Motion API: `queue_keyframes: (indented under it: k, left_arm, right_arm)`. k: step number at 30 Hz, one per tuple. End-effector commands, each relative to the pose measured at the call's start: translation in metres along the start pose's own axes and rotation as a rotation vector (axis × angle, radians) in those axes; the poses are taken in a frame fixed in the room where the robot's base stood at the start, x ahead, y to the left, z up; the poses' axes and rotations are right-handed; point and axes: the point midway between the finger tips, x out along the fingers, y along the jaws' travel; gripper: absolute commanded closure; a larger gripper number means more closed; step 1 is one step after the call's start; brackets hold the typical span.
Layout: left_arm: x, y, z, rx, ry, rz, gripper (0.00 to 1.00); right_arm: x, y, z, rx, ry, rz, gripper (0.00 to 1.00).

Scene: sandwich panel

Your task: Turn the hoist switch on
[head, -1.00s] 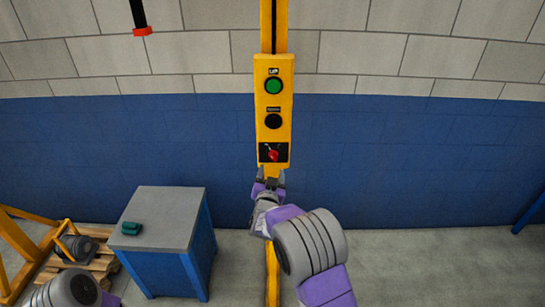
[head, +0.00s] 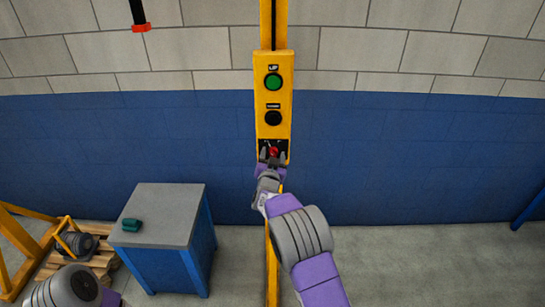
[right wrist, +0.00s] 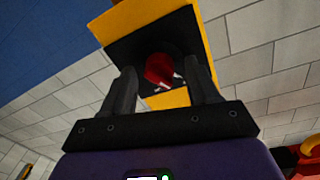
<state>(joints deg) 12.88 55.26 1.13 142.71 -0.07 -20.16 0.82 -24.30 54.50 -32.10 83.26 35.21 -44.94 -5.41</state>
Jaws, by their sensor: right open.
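The yellow hoist control box (head: 273,95) hangs upright in front of the wall. It has a green button (head: 273,82) at the top and a black button (head: 273,118) below it. The red switch (head: 274,151) sits on a black plate at the bottom of the box. In the right wrist view the red switch (right wrist: 159,69) shows between the fingers. My right gripper (head: 272,158) is open, with one finger on each side of the switch; I cannot tell whether they touch it. My left gripper is outside the view; only part of my left arm shows at lower left.
A blue cabinet with a grey top (head: 180,205) stands at left, with a small green object (head: 131,225) on it. A pallet (head: 75,260) and a yellow frame (head: 14,240) are at far left.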

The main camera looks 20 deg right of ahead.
Motion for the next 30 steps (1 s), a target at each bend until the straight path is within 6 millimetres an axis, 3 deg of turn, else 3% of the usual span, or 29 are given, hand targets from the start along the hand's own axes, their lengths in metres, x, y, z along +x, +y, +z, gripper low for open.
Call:
queue_keyframes:
  k: [1, 12, 20, 30]
  left_arm:
    - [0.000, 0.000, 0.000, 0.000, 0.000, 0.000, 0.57]
    - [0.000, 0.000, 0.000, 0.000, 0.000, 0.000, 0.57]
    - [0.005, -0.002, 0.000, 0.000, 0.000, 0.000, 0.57]
    - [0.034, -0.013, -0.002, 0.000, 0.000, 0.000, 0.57]
  right_arm:
    - [0.000, 0.000, 0.000, 0.000, 0.000, 0.000, 0.41]
    - [0.000, 0.000, 0.000, 0.000, 0.000, 0.000, 0.95]
    - [0.000, 0.000, 0.001, 0.034, -0.002, 0.000, 0.95]
    - [0.000, 0.002, 0.002, 0.248, -0.015, 0.005, 0.95]
